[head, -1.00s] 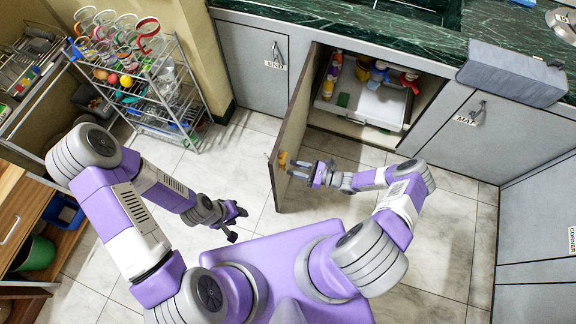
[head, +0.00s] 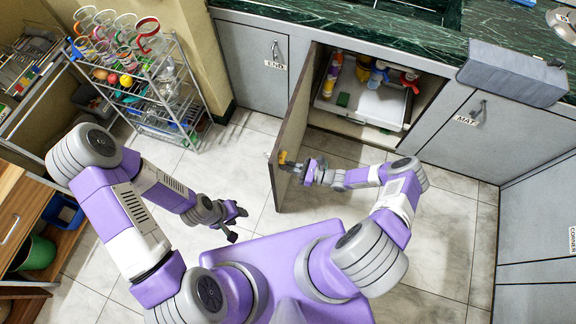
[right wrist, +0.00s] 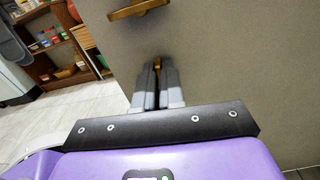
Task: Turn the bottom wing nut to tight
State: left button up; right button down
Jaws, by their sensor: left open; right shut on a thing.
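A brass wing nut (right wrist: 157,62) is between the fingertips of my right gripper (right wrist: 158,70), on the inner face of the open cabinet door (right wrist: 240,75). Most of it is hidden by the fingers, so its angle cannot be told. A second brass wing nut (right wrist: 138,9) sits farther up the right wrist picture, apart from the fingers. In the head view a small orange-brass spot (head: 283,157) shows on the door (head: 293,130), beside my right gripper (head: 290,166). My left gripper (head: 238,216) is open and empty above the floor.
The open cabinet holds a white box (head: 365,103) and several bottles. A green marble counter (head: 370,30) runs above it. A wire rack (head: 160,90) with cups stands at the back left. The tiled floor (head: 235,165) between the rack and the door is clear.

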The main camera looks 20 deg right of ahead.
jog(key=shift+m, duration=0.3)
jog(key=shift+w+d+f+m+b, duration=0.15)
jog(key=shift+m+b, duration=1.2)
jog(key=shift+m, duration=1.4)
jog(key=shift+w+f+m+b, duration=0.1)
jog(key=shift+f+m+b, duration=0.15)
jog(key=shift+m+b, duration=1.8)
jog(key=shift+w+d+f+m+b, duration=0.15)
jog(key=shift+m+b, duration=0.55)
jog(key=shift+m, duration=2.7)
jog(key=shift+a, duration=0.1)
jog(key=c, duration=1.2)
grip_release()
jog(key=shift+c, duration=0.2)
jog(key=p+v, duration=0.1)
jog(key=v, duration=0.6)
jog(key=shift+s+d, duration=0.15)
jog(key=shift+d, duration=0.1)
